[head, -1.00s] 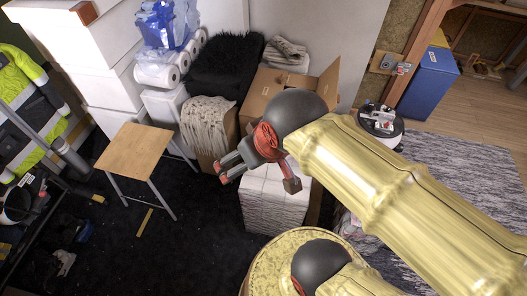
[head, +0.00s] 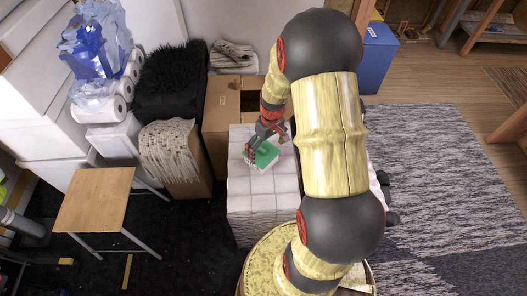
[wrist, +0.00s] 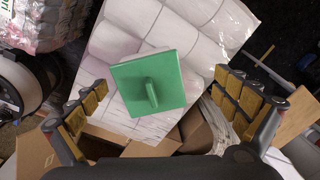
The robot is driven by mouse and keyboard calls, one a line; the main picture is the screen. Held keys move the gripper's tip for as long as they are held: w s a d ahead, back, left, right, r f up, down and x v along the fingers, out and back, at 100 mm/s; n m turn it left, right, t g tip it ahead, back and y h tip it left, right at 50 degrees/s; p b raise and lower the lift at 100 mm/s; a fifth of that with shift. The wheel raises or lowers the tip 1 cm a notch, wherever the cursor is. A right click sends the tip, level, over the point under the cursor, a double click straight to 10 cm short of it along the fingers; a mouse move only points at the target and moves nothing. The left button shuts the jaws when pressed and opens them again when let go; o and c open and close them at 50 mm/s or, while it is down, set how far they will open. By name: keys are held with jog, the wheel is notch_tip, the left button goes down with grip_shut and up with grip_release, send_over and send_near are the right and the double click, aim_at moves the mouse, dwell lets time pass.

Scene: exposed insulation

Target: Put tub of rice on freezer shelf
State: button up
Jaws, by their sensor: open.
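A flat green square piece with a raised handle (wrist: 150,90) lies on top of the white stack, with a thin white layer showing under its edge. It also shows in the head view (head: 266,155). I cannot tell whether it belongs to a tub of rice; no other tub is clear. My gripper (head: 262,140) is above and beside it in the head view. In the wrist view my gripper (wrist: 158,83) is open, with its padded fingers spread on either side of the green piece and nothing held. No freezer or shelf is recognisable.
The white stack of wrapped packs (head: 245,205) stands beside an open cardboard box (head: 217,122). A small wooden-topped table (head: 95,199) and paper rolls (head: 112,100) are at left. A blue bin (head: 377,60) stands behind. Grey rug (head: 445,170) at right is clear.

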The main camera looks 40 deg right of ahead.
aim_at(262, 148)
jog(key=w, duration=0.1)
jog(key=w+d+r, duration=0.1)
jog(key=shift+w+d+n+t, duration=0.25)
jog(key=shift+w+n+t, duration=0.05)
jog(key=shift+n+t, duration=0.1)
jog(key=shift+w+d+r+n+h, duration=0.15)
jog(key=shift+d+n+h, duration=0.15)
jog(key=shift+n, duration=0.2)
jog(key=shift+w+a+f+b, duration=0.1)
jog(key=shift+w+f+b, duration=0.35)
jog(key=shift+f, duration=0.85)
jog(key=shift+w+a+f+b, duration=0.15)
jog(key=shift+f+b, duration=0.55)
jog(key=shift+f, duration=0.55)
jog(key=shift+w+a+f+b, duration=0.1)
jog(key=shift+w+f+b, duration=0.35)
jog(key=shift+f, duration=0.85)
jog(key=shift+s, duration=0.15)
jog(key=shift+c, duration=1.3)
